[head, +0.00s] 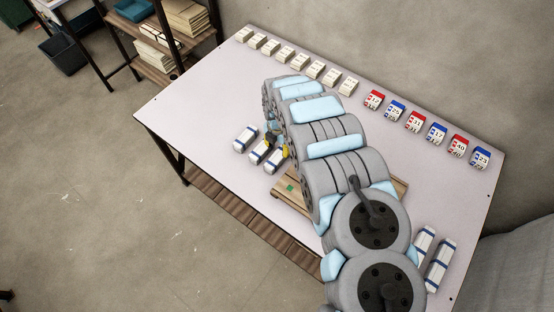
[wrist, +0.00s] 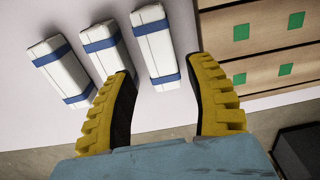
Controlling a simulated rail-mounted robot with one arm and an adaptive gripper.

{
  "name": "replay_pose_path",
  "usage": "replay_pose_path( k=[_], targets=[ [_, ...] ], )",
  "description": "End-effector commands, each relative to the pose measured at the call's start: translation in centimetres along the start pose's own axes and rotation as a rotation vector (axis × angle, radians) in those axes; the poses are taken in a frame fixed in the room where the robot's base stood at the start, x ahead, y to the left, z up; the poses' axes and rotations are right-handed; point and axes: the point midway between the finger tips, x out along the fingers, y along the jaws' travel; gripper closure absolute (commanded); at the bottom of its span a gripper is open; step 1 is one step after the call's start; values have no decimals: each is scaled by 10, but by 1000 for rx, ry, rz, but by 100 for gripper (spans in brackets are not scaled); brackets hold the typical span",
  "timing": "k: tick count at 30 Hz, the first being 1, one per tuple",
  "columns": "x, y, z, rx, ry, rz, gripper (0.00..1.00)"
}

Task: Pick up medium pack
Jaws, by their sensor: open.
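Three white packs with blue bands lie side by side on the table. In the head view they are a left one (head: 245,139), a middle one (head: 260,152) and a right one (head: 278,161). My gripper (head: 276,147), partly hidden by my arm, is over the middle and right packs. In the wrist view my gripper (wrist: 160,68) is open and empty. The right-hand pack (wrist: 155,45) shows between the yellow fingertips; the middle pack (wrist: 103,48) is just left, partly behind the left finger. The left pack (wrist: 59,70) is clear. I cannot tell which is the medium one.
A wooden board (head: 295,200) with green squares lies close right of the packs, partly under my arm. Two more banded packs (head: 437,264) lie at the right. Small white boxes (head: 285,54) and red and blue number cards (head: 414,122) line the table's back edge. The left tabletop is clear.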

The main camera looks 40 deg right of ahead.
Motion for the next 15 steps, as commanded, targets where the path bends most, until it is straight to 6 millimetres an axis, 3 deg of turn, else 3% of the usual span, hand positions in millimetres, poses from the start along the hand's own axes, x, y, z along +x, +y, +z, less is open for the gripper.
replay_pose_path(
  k=[6, 15],
  targets=[
    [21, 0, -2, -1, 3, -1, 46],
    [27, 1, -1, 0, 0, 1, 46]
  ],
)
